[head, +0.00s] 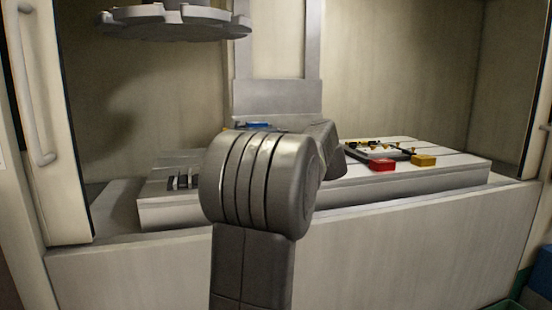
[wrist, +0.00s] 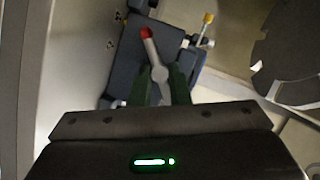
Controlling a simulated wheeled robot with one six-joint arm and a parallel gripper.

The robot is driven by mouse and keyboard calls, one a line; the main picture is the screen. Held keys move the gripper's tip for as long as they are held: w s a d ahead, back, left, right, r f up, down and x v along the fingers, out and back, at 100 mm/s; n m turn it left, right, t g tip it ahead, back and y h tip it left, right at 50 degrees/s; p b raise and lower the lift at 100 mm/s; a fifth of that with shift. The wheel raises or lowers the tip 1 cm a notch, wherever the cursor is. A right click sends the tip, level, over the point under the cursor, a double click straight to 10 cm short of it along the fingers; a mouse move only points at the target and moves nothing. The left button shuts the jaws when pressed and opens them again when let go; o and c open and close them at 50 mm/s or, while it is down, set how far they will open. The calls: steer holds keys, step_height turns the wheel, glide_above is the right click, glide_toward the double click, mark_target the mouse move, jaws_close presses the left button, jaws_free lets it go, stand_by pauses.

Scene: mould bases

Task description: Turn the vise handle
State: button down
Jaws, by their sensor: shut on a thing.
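The vise handle (wrist: 151,49) shows in the wrist view as a grey bar with a red tip and a round grey hub. Its red end points up and slightly left. The vise (wrist: 121,72) is a dark blue body behind it. The dark green fingers of my gripper (wrist: 160,80) stand on either side of the hub, shut on the handle. The lower part of the handle is hidden between the fingers. In the head view my arm hides the gripper and the handle; only a small blue part shows behind the arm.
A round tool disc (head: 175,22) hangs above at left; a similar disc (wrist: 290,60) is close at right in the wrist view.

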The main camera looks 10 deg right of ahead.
steer(key=shift+f, duration=0.15)
stand_by(0.4)
steer(key=c, duration=1.3)
jaws_free()
steer(key=p+v, duration=0.2)
steer(key=v, duration=1.2)
